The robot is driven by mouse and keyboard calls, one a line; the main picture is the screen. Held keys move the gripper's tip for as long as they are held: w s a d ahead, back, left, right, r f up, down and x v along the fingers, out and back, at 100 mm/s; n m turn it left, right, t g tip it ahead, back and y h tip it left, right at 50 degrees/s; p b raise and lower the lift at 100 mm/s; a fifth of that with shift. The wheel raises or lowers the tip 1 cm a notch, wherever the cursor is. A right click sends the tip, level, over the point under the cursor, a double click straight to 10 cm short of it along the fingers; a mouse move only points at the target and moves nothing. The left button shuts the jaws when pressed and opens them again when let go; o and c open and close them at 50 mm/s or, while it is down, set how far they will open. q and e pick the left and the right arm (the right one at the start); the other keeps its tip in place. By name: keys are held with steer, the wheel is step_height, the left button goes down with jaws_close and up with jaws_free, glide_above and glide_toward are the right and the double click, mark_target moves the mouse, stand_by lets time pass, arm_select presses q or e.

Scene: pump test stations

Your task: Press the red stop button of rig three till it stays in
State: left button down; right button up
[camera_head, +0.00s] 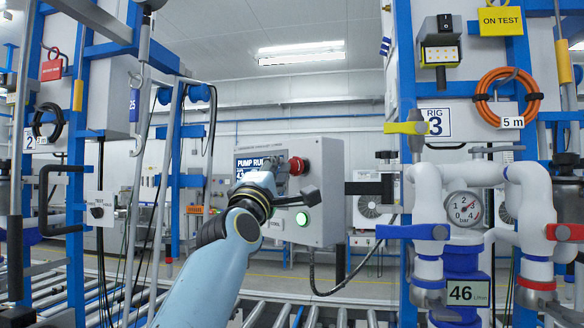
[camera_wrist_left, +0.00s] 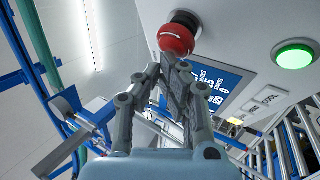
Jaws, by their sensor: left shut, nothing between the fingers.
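The red stop button (camera_head: 297,165) sits on the upper front of a grey control box (camera_head: 328,185) beside the RIG 3 sign (camera_head: 436,122). In the left wrist view the round red button (camera_wrist_left: 177,39) shows on its black collar at the top middle. My left gripper (camera_head: 282,172) reaches up from below and is shut and empty. In the left wrist view its closed fingertips (camera_wrist_left: 172,62) are at the button's lower edge; I cannot tell whether they touch it. Whether the button is pressed in is not clear. My right gripper is out of view.
White pipes with a gauge (camera_head: 464,209) and blue and red valve handles stand to the right. A roller conveyor (camera_head: 330,314) runs below.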

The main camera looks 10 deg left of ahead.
arm_select(q)
steer(key=shift+w+d, duration=0.2)
steer(key=shift+w, duration=0.15)
stand_by(0.7)
steer(key=shift+s+a, duration=0.4)
steer(key=shift+s, duration=0.35)
steer(key=s+a, duration=0.1)
steer(key=s+p, duration=0.1)
steer(key=s, duration=0.1)
steer(key=s+a+p, duration=0.1)
steer(key=shift+s+a, duration=0.2)
steer(key=shift+a, duration=0.1)
steer(key=shift+f, duration=0.1)
stand_by(0.3)
